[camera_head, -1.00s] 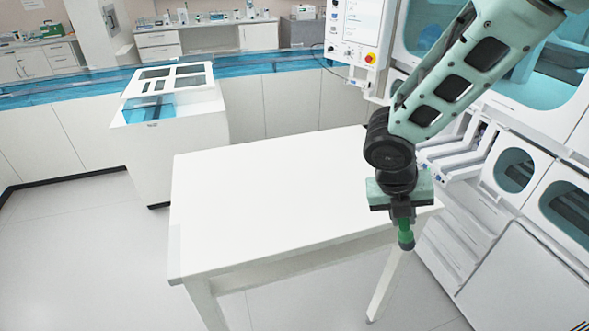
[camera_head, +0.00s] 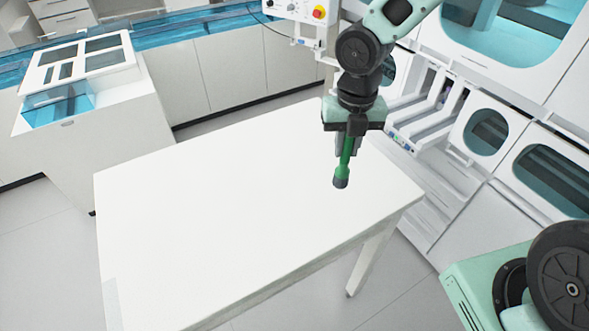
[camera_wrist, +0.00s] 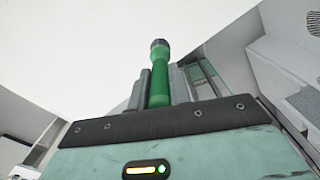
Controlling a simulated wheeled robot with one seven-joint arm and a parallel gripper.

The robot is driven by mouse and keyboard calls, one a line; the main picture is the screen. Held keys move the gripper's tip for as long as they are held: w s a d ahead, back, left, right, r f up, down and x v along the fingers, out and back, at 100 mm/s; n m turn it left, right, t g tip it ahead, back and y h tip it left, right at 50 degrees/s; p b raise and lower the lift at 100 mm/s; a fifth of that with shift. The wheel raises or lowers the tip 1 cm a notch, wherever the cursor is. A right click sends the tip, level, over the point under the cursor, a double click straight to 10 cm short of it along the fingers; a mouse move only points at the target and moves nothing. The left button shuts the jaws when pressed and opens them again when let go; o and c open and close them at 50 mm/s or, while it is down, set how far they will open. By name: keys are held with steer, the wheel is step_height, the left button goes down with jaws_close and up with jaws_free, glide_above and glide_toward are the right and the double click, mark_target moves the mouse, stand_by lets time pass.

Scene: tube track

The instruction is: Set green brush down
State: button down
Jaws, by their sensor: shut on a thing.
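The green brush (camera_head: 344,165) is a short green stick with a dark grey lower end. My gripper (camera_head: 346,143) is shut on its upper part and holds it pointing down, slightly tilted, in front of the white table top (camera_head: 230,200) in the head view. Whether its tip touches the table or hangs above it, I cannot tell for certain. In the wrist view the brush (camera_wrist: 159,75) sticks out from between the fingers (camera_wrist: 160,87), with the pale table top (camera_wrist: 90,40) beyond it. The gripped end is hidden.
The table top is bare. A white machine with round-cornered windows (camera_head: 487,133) and slots (camera_head: 425,115) stands close on the right. A white cabinet with a blue-lined opening (camera_head: 75,100) stands at the left. A control panel (camera_head: 300,10) is behind the table.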

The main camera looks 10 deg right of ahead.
mark_target(341, 177)
step_height(341, 177, down, 10)
steer(key=shift+s, duration=0.1)
stand_by(0.4)
steer(key=shift+f, duration=0.1)
steer(key=c, duration=1.3)
jaws_free()
steer(key=shift+p, duration=0.3)
